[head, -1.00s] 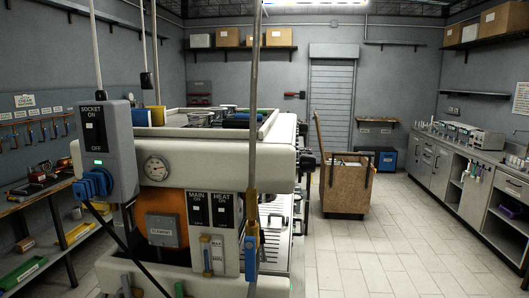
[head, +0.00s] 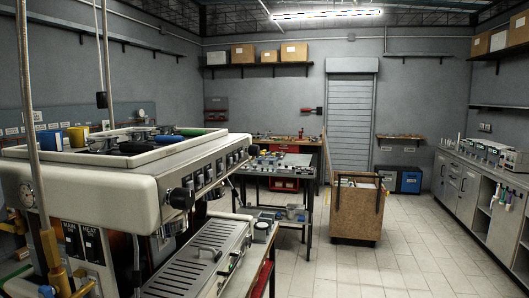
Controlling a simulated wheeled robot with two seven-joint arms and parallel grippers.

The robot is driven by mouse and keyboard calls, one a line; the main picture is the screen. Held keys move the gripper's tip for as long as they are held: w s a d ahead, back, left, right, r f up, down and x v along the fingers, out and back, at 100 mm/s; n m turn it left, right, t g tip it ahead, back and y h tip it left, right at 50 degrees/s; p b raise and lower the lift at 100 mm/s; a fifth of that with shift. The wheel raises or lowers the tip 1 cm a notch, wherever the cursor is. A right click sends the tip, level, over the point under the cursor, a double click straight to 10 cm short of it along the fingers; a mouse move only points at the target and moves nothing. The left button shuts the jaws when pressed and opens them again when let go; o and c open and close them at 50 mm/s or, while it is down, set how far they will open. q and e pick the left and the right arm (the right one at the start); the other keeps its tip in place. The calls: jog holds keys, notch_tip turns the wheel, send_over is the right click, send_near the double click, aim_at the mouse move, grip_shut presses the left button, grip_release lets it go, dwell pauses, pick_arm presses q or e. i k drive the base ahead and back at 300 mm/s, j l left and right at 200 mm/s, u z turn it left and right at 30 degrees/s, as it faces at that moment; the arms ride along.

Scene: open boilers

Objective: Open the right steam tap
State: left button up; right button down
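A large cream coffee machine (head: 110,190) fills the left of the head view, its front side turned to the right. A black round knob (head: 181,198) sticks out from the near end of that front, below the row of buttons; it looks like a steam tap. Nothing touches it, and its turn position cannot be told. Neither of my grippers is in view.
A slotted metal drip tray (head: 190,262) juts out below the machine's front. A vertical pipe (head: 33,120) stands at its near end. A dark metal table (head: 283,166) and a wooden bin (head: 356,210) stand beyond. The tiled floor (head: 420,255) to the right is clear.

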aim_at(253, 150)
jog(key=z, duration=0.5)
jog(key=i+l+z, duration=0.1)
jog(key=l+z, duration=0.2)
jog(key=i+l+z, duration=0.15)
jog(key=l+z, duration=0.15)
jog(key=l, duration=0.15)
jog(key=i+l+z, duration=0.15)
jog(key=l+z, duration=0.15)
jog(key=i+l+u, duration=0.2)
jog(key=i, duration=0.25)
jog(key=i+l+u, duration=0.2)
jog(key=i+l, duration=0.25)
jog(key=i+j+u, duration=0.1)
jog(key=u, duration=0.35)
jog(key=i+u, duration=0.25)
jog(key=u, duration=0.25)
jog(key=i+l+u, duration=0.1)
jog(key=u, duration=0.35)
jog(key=i+l+u, duration=0.15)
jog(key=u, duration=0.3)
jog(key=i, duration=0.1)
